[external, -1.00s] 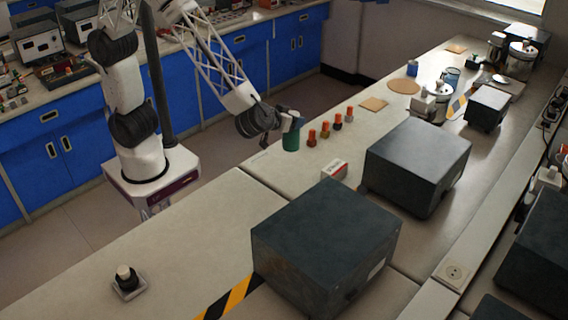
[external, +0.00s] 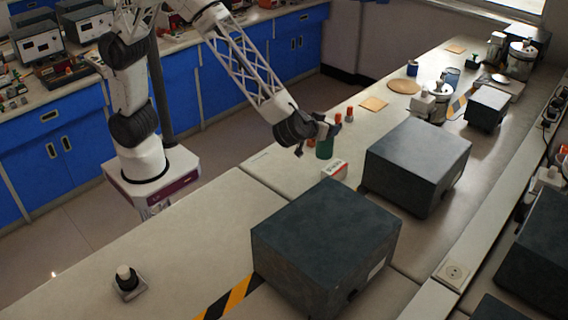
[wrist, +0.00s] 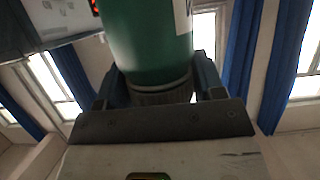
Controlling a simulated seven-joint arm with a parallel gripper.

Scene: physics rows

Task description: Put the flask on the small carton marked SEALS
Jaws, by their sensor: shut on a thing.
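The flask is a green cylinder with a pale label (external: 325,149). My gripper (external: 324,130) is shut on the flask near its top and holds it upright. In the wrist view the green flask (wrist: 148,40) fills the upper middle, between the two fingers (wrist: 160,84). The small white and red carton (external: 334,168) lies on the bench just in front of the flask, close to it. Its print is too small to read in full. I cannot tell whether the flask touches the bench or the carton.
Small bottles with orange caps (external: 349,114) stand just behind my gripper, partly hidden by it. Large dark boxes (external: 418,160) and (external: 327,235) stand to the right and in front. The bench at left front is clear except for a small knob on a base (external: 127,280).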

